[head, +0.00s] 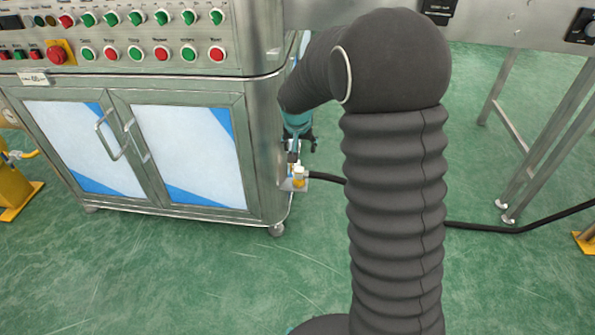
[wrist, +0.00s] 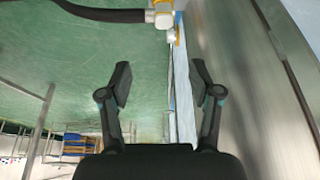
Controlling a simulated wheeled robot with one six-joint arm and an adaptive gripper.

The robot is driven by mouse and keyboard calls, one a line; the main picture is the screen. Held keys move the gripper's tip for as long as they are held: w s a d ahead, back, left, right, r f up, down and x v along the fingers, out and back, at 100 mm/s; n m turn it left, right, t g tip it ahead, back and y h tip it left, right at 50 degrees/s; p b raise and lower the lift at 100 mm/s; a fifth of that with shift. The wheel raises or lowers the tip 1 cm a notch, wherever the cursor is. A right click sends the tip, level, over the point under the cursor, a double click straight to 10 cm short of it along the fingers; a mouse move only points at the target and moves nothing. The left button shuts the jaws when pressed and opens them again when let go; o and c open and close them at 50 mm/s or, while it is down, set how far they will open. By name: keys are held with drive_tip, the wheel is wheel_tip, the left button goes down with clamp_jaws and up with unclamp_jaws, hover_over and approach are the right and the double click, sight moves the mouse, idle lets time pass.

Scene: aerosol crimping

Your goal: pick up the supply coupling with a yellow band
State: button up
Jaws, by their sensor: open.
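The supply coupling (head: 299,177), pale with a yellow band, sits low at the right side of the steel cabinet, on the end of a black hose. In the wrist view the coupling (wrist: 160,17) is at the top edge, partly cut off, beyond my fingertips. My gripper (wrist: 161,76) is open, with nothing between its two dark fingers. In the head view my gripper (head: 301,149) is small and partly unclear, just above the coupling and apart from it as far as I can tell.
The steel cabinet (head: 258,150) stands close on the left in the head view; its wall (wrist: 238,60) runs along the right of the wrist view. The black hose (head: 480,228) trails right across the green floor (head: 200,270). A metal stand (head: 545,140) is at the right.

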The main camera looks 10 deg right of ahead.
drive_tip(key=x, duration=0.2)
approach(299, 169)
drive_tip(key=x, duration=0.2)
drive_tip(key=w+x, duration=0.1)
drive_tip(key=x, duration=0.2)
drive_tip(key=shift+w+d+r, duration=0.1)
drive_tip(key=shift+d, duration=0.1)
drive_tip(key=shift+w+f+b, duration=0.2)
drive_tip(key=shift+f+b, duration=0.1)
drive_tip(key=shift+f, duration=2)
drive_tip(key=shift+w+d+f, duration=0.1)
drive_tip(key=shift+w+f, duration=0.15)
drive_tip(key=shift+f, duration=0.2)
clamp_jaws()
